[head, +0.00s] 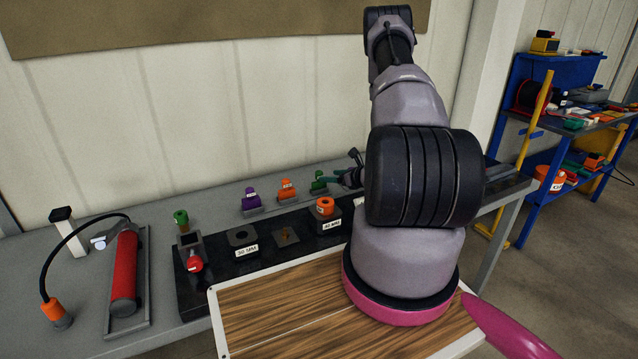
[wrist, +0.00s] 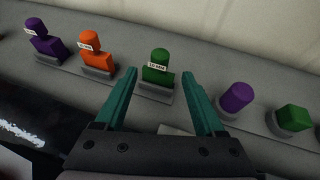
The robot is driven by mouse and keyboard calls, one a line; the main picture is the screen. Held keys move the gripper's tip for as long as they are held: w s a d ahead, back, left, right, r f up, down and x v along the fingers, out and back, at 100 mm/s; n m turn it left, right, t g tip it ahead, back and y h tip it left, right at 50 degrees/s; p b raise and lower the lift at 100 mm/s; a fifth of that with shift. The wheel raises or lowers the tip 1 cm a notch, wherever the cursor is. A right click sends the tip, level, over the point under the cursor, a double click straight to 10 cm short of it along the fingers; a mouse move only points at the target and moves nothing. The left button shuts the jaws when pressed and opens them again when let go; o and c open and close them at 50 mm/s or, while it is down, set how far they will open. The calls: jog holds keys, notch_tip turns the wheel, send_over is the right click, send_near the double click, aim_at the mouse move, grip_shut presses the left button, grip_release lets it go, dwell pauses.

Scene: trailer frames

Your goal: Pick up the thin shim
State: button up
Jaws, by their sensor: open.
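Three labelled pieces with knob tops stand in grey holders in the wrist view: purple (wrist: 52,42), orange (wrist: 93,46) and green (wrist: 156,68). Their labels are too blurred to read surely, so I cannot tell which is the thin shim. My gripper (wrist: 160,76) is open, its teal fingers spread on either side of the green piece in the picture. I see no contact with it. In the head view the green piece (head: 318,182) stands just left of my gripper (head: 332,178), which is partly hidden by my arm.
Another purple piece (wrist: 236,97) and green piece (wrist: 293,118) stand to the right in the wrist view. A black fixture (head: 225,268) with labelled blocks lies in front of the row. A wooden board (head: 275,310) lies nearest me.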

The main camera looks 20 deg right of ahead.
aim_at(319, 182)
jog(key=x, duration=0.4)
jog(key=shift+w+f, duration=0.3)
jog(key=shift+f, duration=0.1)
jog(key=shift+x, duration=2.9)
jog(key=shift+a+r, duration=0.1)
grip_shut()
